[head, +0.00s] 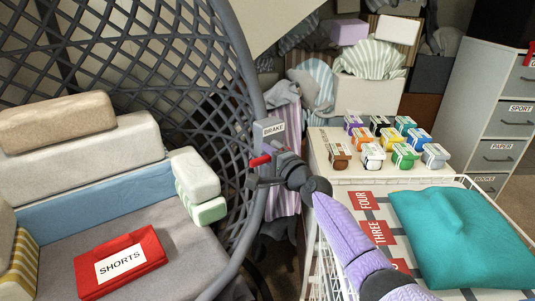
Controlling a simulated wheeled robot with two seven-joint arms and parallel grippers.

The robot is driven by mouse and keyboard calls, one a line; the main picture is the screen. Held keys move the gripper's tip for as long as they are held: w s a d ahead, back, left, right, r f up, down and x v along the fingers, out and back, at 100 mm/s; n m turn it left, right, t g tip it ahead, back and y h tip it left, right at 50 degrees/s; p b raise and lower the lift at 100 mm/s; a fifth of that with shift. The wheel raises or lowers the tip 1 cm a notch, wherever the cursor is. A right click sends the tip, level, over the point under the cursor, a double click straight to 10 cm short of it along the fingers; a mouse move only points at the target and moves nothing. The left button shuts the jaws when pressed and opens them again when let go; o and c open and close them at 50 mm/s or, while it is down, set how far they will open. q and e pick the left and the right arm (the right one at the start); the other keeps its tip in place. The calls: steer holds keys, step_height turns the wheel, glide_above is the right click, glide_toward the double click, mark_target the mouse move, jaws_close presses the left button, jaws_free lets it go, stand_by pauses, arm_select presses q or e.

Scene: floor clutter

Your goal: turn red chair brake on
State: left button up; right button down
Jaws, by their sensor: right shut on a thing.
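A grey lattice egg-shaped chair (255,75) fills the left of the head view. A small grey box labelled BRAKE (270,127) is at its right edge. A short red lever (260,160) sticks out just below the box. My right gripper (261,176) reaches in from the lower right on its purple arm and is at the lever. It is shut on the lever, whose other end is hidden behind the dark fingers. My left gripper is not in view.
A red SHORTS packet (120,264) lies on the chair's seat among cushions. Right of my arm, a white wire basket (480,184) holds a teal cushion (460,240). Several small tubs (403,155) stand on a white surface behind it. A grey drawer cabinet (480,100) stands at right.

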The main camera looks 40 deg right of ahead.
steer(key=c, duration=0.6)
jaws_free()
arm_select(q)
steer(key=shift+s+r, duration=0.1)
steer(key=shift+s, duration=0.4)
arm_select(e)
steer(key=shift+o, duration=0.4)
arm_select(q)
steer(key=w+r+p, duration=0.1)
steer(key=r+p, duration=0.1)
steer(key=p, duration=0.1)
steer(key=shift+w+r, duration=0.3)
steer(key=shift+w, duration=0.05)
arm_select(e)
steer(key=s, duration=1)
steer(key=shift+a, duration=0.4)
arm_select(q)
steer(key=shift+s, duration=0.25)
